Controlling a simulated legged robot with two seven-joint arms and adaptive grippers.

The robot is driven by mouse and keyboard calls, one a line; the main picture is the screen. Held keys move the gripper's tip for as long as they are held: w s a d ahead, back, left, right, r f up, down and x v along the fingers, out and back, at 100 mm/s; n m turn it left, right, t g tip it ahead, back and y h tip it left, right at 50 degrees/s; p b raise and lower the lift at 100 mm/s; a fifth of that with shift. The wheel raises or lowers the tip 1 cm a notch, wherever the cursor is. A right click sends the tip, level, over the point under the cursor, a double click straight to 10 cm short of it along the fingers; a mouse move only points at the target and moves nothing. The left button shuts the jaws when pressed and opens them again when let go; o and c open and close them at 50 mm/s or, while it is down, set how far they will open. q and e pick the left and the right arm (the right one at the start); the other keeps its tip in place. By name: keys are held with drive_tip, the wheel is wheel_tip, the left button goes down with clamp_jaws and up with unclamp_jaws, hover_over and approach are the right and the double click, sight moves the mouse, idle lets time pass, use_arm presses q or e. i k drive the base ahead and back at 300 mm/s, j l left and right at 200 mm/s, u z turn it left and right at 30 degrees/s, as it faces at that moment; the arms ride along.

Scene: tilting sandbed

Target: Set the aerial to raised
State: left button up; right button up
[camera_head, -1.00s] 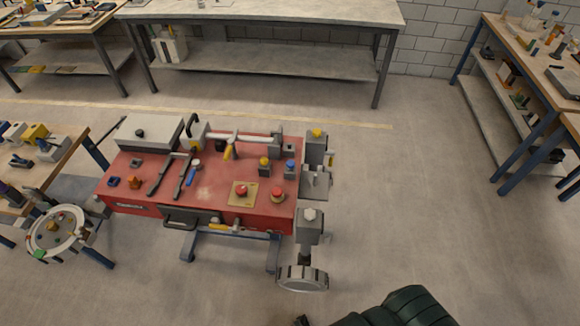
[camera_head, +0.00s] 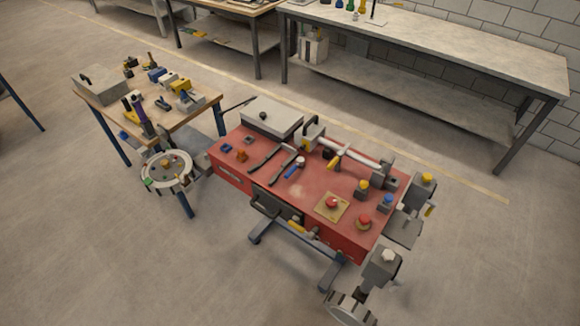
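The red bench unit (camera_head: 310,190) stands in the middle of the view, with switches, levers and handles on it. I cannot tell for sure which part is the aerial. A thin dark rod (camera_head: 237,104) sticks out, slightly tilted, by the unit's far left end. A pale tube (camera_head: 357,158) with a yellow handle (camera_head: 336,161) lies along the back edge. A grey lidded box (camera_head: 272,119) sits at the back left corner. Neither of my grippers shows in this view.
A wooden table (camera_head: 192,118) with loose parts stands left of the unit, a round tray (camera_head: 166,157) in front of it. Grey side fittings (camera_head: 381,268) and a wheel (camera_head: 350,309) stick out at the unit's right. Long workbenches (camera_head: 440,62) line the back. The floor at front left is clear.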

sight(221, 114)
drive_tip(key=i+j+z, duration=0.1)
drive_tip(key=j, duration=0.25)
drive_tip(key=i+j, duration=0.2)
drive_tip(key=j, duration=0.15)
drive_tip(key=i+j+z, duration=0.15)
drive_tip(key=j, duration=0.2)
drive_tip(key=i+j, duration=0.1)
drive_tip(key=j, duration=0.3)
drive_tip(key=i+j+z, duration=0.15)
drive_tip(key=j, duration=0.2)
